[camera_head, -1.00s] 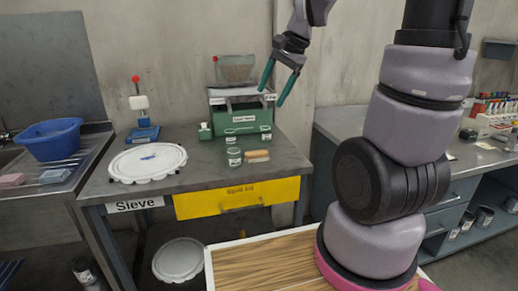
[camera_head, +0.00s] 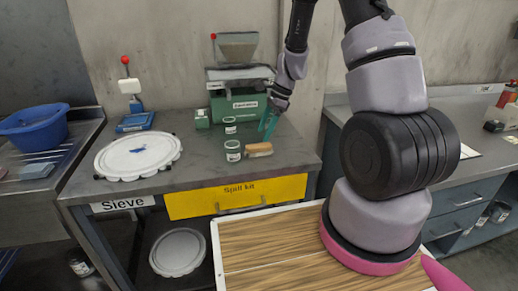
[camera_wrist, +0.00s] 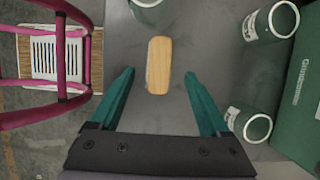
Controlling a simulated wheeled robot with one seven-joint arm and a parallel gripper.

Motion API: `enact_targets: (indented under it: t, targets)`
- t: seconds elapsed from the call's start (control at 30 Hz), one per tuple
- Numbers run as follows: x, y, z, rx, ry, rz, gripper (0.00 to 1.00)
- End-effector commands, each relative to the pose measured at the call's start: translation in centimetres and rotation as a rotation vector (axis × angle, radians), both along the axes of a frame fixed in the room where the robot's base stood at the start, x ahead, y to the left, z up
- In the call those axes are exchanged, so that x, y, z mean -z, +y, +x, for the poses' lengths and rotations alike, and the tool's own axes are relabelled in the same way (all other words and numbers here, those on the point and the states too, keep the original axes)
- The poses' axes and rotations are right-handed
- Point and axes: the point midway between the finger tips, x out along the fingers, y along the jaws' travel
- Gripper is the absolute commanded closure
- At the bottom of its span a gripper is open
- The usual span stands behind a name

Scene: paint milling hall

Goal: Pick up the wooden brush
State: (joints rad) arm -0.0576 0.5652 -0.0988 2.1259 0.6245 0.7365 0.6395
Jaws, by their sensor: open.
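The wooden brush (camera_head: 259,149) lies on the grey table, right of a small labelled jar. In the wrist view the brush (camera_wrist: 159,65) is a pale wooden block with rounded ends, lying lengthwise up the picture. My gripper (camera_head: 268,124) hangs above the table just behind and right of the brush, green fingers pointing down. In the wrist view my gripper (camera_wrist: 159,75) has its fingers spread wide, with the brush between and slightly beyond their tips. Nothing is held.
Labelled jars (camera_head: 233,152) stand close to the brush. A white round sieve (camera_head: 138,155) lies at left. A yellow spill kit drawer (camera_head: 236,196) is under the table's front edge.

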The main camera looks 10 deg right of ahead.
Motion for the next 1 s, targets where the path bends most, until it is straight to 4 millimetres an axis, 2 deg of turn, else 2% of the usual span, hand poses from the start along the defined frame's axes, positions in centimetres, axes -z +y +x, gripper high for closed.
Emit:
enact_targets:
  t: [0.17,0.4,0.73,0.77,0.8,0.93,0.97,1.0]
  targets:
    - [1.4,0.3,0.0,0.001,0.001,0.0,0.2]
    - [4.8,1.2,0.1,0.0,0.001,0.001,0.2]
    - [5.5,1.5,0.2,0.0,-0.002,0.0,0.2]
    - [5.5,1.5,0.2,0.0,-0.002,0.0,0.28]
    - [5.5,1.5,0.2,0.0,-0.002,0.0,0.43]
    - [5.4,1.5,0.2,0.0,-0.002,0.0,0.93]
    - [5.4,1.5,0.2,-0.001,-0.003,0.0,1.0]
    - [5.4,1.5,0.2,-0.001,-0.003,0.0,1.0]
